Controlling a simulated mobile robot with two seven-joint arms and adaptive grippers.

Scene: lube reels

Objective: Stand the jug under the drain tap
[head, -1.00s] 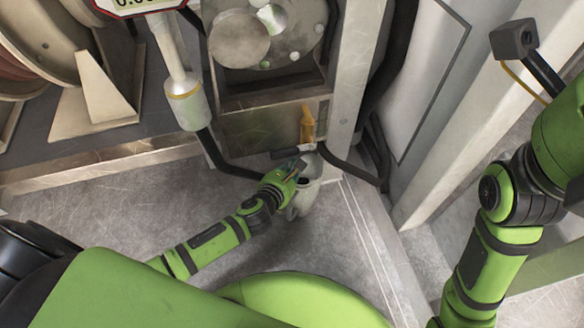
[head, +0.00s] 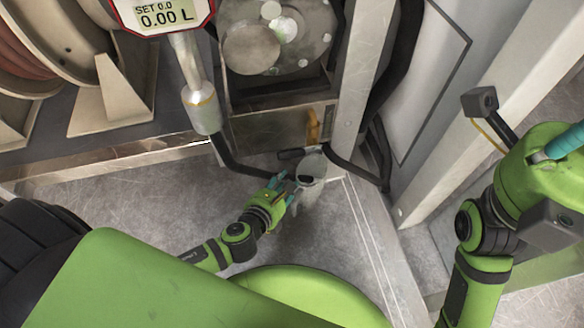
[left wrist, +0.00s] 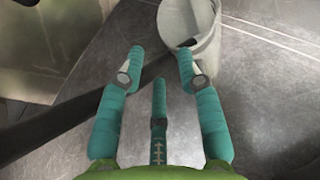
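The pale grey jug (head: 311,194) stands upright on the floor, below and just right of the drain tap's dark spout (head: 291,154). The tap's yellow-orange lever (head: 313,126) points up against the cabinet. Whether the spout lies over the jug's mouth is unclear. My left gripper (head: 287,184) is beside the jug's left side. In the left wrist view my gripper (left wrist: 160,62) has its teal fingers spread with floor between them. There the jug (left wrist: 203,50) is just beyond the right fingertip. My right gripper (head: 565,142) shows only partly at the right edge.
A black hose (head: 236,168) runs along the cabinet foot behind my left gripper. A white post (head: 362,85) rises right of the tap. A meter (head: 165,14) reads 0.00 L. Hose reels (head: 55,40) stand at upper left.

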